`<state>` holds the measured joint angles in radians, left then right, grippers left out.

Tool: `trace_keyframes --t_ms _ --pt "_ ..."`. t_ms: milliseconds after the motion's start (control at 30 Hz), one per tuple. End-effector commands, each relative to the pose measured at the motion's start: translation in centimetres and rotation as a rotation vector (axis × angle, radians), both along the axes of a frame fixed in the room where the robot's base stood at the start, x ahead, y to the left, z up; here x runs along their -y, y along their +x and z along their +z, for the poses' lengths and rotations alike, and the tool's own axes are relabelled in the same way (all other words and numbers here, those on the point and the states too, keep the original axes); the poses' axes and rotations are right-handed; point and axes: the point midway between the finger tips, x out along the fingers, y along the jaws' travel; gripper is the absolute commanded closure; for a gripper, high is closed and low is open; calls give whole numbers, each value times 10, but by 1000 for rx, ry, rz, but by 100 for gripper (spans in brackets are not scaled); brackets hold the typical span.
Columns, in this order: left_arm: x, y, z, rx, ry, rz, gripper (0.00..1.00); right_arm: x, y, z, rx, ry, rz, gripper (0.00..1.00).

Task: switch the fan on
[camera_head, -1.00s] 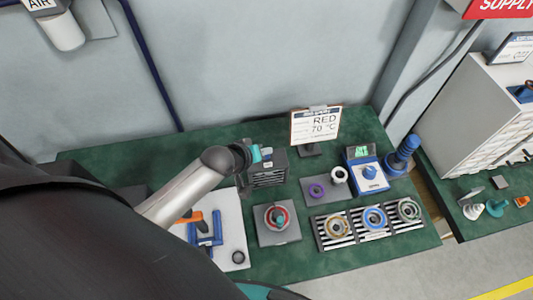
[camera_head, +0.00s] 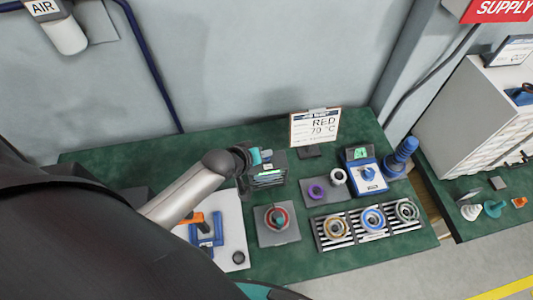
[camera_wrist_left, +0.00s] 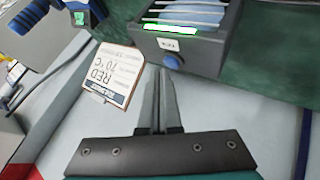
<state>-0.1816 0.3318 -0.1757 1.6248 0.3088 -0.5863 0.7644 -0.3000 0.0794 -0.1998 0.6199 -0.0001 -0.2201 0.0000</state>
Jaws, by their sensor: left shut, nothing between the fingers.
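The fan is a dark grilled box (camera_head: 268,182) at the back of the green table. In the left wrist view the fan (camera_wrist_left: 205,47) shows a lit green strip (camera_wrist_left: 170,29), a small white label and a round blue button (camera_wrist_left: 173,62). My left gripper (camera_head: 262,156) is at the top of the fan, partly hiding it. In the wrist view its fingers (camera_wrist_left: 159,75) are shut and empty, with their tips just beside the blue button. I cannot tell whether they touch it. My right gripper is not in view.
A sign reading RED 70 °C (camera_head: 315,127) stands right of the fan. A blue-and-white device with a green display (camera_head: 367,175) is further right. In front are a grey plate with a red ring (camera_head: 278,218), striped trays with rings (camera_head: 337,230) and a white board (camera_head: 232,225).

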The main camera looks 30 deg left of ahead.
Motion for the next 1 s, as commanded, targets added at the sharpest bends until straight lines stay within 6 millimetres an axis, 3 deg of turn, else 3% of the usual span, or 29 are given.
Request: trace_keyframes --t_ms 367,867,1000 --pt "0 0 3 0 0 0 100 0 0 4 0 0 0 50" --pt "0 0 46 -1 1 1 100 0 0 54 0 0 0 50" --pt "0 0 56 1 0 1 100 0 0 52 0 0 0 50"
